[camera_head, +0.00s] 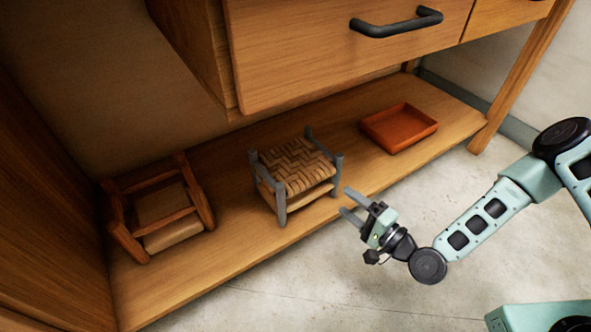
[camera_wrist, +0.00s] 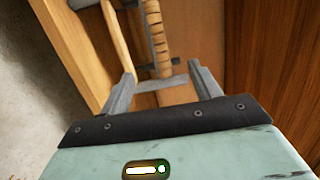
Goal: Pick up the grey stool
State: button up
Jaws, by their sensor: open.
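The grey stool (camera_head: 297,170) stands upright on a low wooden shelf, with grey legs and a woven tan seat. My gripper (camera_head: 348,203) is open and empty, just to the right of the stool and apart from it in the head view. In the wrist view, my gripper (camera_wrist: 163,75) points at the stool, and the woven edge (camera_wrist: 157,40) and a grey leg (camera_wrist: 160,84) show between and beyond the two fingers. The rest of the stool is cut off there.
The low shelf (camera_head: 235,240) also holds a brown wooden stool-like frame (camera_head: 165,205) at left and an orange tray (camera_head: 399,128) at right. A drawer cabinet (camera_head: 330,50) with a dark handle (camera_head: 396,22) overhangs the shelf. Pale floor (camera_head: 400,290) is open in front.

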aim_at(319, 182)
jog(key=b+x, duration=0.4)
jog(key=x, duration=0.6)
jog(key=shift+f, duration=0.15)
jog(key=b+x, duration=0.3)
jog(key=x, duration=0.1)
jog(key=shift+w+a+f, duration=0.1)
jog(key=shift+w+a, duration=0.05)
jog(key=shift+a, duration=0.05)
jog(key=shift+w+a+r+b, duration=0.25)
jog(key=shift+w+a+b, duration=0.05)
jog(key=shift+w+b, duration=0.05)
jog(key=c, duration=1.4)
